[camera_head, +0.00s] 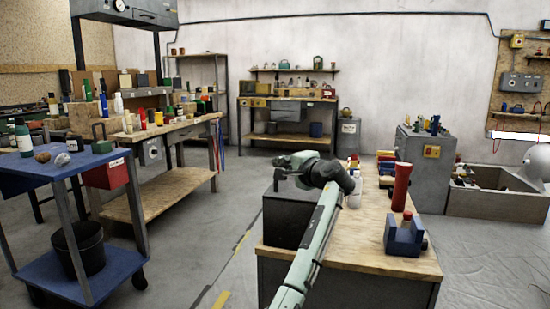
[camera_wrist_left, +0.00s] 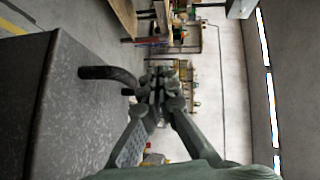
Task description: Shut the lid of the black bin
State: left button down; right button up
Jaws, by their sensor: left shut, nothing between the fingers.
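The black bin (camera_head: 284,222) is a dark, boxy shape at the left end of the wooden workbench, partly hidden behind my left arm. Its lid is hard to separate from its body in the head view, so I cannot tell how far it stands open. In the left wrist view, a large dark grey speckled panel (camera_wrist_left: 70,120) fills the left side, with a curved black handle (camera_wrist_left: 108,74) sticking out from its edge. My left gripper (camera_head: 280,180) is shut and empty, over the bin's upper part; its fingertips (camera_wrist_left: 160,82) are close to the handle. My right gripper is out of view.
The wooden workbench (camera_head: 352,248) beside the bin holds a red cylinder (camera_head: 401,187) and a blue vise-like tool (camera_head: 405,236). A blue cart (camera_head: 50,176) with a black bucket (camera_head: 80,250) stands at left. Floor between cart and bin is clear.

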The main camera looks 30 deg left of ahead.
pick_arm(q)
jog(key=shift+a+f, duration=0.1)
jog(key=shift+f, duration=0.15)
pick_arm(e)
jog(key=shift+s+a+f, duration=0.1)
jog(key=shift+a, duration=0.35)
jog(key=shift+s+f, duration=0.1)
pick_arm(q)
jog(key=v, duration=1.2)
jog(key=shift+r, duration=0.2)
